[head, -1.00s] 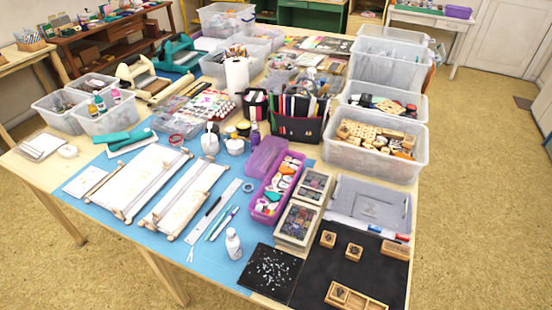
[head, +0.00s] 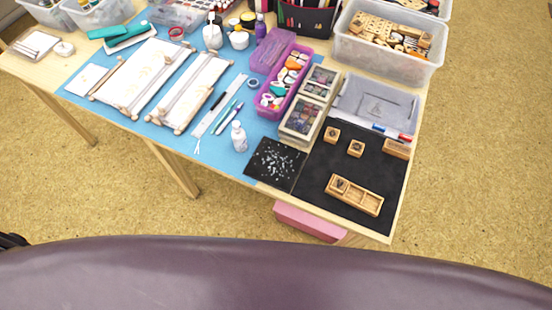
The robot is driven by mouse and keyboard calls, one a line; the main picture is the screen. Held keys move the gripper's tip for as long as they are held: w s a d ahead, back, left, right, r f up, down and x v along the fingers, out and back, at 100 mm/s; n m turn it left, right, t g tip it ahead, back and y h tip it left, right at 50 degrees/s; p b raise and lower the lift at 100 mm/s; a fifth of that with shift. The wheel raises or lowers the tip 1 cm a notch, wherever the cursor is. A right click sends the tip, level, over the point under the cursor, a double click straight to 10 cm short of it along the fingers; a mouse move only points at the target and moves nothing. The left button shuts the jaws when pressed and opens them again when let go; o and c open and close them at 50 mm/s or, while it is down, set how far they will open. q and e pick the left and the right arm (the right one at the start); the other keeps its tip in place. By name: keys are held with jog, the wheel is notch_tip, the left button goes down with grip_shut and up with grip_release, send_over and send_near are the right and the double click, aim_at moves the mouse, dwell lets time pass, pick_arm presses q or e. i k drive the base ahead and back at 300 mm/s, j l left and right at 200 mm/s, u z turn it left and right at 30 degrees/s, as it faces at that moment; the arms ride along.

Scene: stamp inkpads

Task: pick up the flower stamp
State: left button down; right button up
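Small wooden stamps stand on a black mat (head: 320,178) at the right end of the table. One wooden block stamp (head: 332,134) is near the mat's upper left and a second (head: 356,148) is just right of it. A longer wooden block (head: 397,149) lies at the mat's right edge. A wooden tray (head: 369,203) with compartments lies nearer the front, with a stamp (head: 340,185) in its left compartment. The dark designs on the blocks are too small to tell which is the flower. Neither of my grippers is in view.
A grey plastic case (head: 374,106) sits behind the mat. Stacked inkpad boxes (head: 301,119), a purple bin (head: 272,108), a white bottle (head: 239,137) and a speckled black sheet (head: 275,163) stand left of it. A pink box (head: 308,222) is under the table edge.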

aim_at(356, 148)
jog(key=j+z, duration=0.75)
